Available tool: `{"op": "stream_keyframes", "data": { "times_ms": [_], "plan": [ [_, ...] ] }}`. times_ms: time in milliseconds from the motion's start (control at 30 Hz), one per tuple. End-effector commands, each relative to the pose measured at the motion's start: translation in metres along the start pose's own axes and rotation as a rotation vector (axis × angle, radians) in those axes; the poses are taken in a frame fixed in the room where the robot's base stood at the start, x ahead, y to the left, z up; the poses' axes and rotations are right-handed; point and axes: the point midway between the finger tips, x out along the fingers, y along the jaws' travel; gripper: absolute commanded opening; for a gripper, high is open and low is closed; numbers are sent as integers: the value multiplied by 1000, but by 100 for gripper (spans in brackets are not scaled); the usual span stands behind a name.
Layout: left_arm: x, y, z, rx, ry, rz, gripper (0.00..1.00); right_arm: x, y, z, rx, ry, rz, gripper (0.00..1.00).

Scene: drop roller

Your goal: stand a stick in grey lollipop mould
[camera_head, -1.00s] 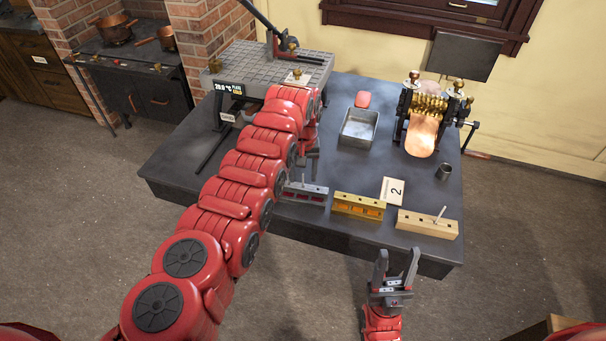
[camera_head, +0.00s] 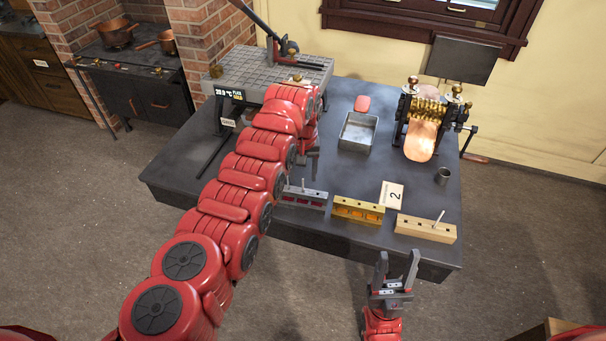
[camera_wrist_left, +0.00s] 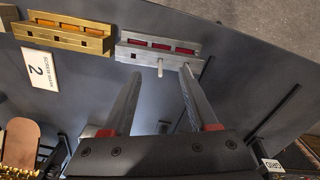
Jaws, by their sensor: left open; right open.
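The grey lollipop mould (camera_head: 306,199) lies near the table's front edge, with red filling in its cavities; it also shows in the left wrist view (camera_wrist_left: 130,51). A pale stick (camera_head: 303,184) stands up from it, and in the left wrist view the stick (camera_wrist_left: 160,68) shows between the finger lines. My left gripper (camera_head: 313,164) is just behind the mould, partly hidden by its own arm. In the left wrist view it (camera_wrist_left: 161,73) is open, with both fingers apart from the stick. My right gripper (camera_head: 397,263) is open and empty in front of the table.
A yellow mould (camera_head: 357,212) and a wooden block (camera_head: 425,229) holding another stick (camera_head: 438,217) stand to the right. A card marked 2 (camera_head: 392,194), a metal tray (camera_head: 358,133), a roller machine (camera_head: 424,120) and a small cup (camera_head: 443,175) are behind.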

Motion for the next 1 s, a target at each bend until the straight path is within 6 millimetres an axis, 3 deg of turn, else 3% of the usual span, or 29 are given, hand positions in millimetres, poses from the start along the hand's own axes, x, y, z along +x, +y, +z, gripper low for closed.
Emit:
{"op": "stream_keyframes", "data": {
  "times_ms": [467, 1000],
  "plan": [
    [-3, 0, 0, 0, -1, -1, 59, 1, 0, 0, 0, 0, 0, 50],
    [-21, 0, 1, -1, -3, -1, 59, 6, 0, -1, 0, 0, 0, 50]
  ]
}}
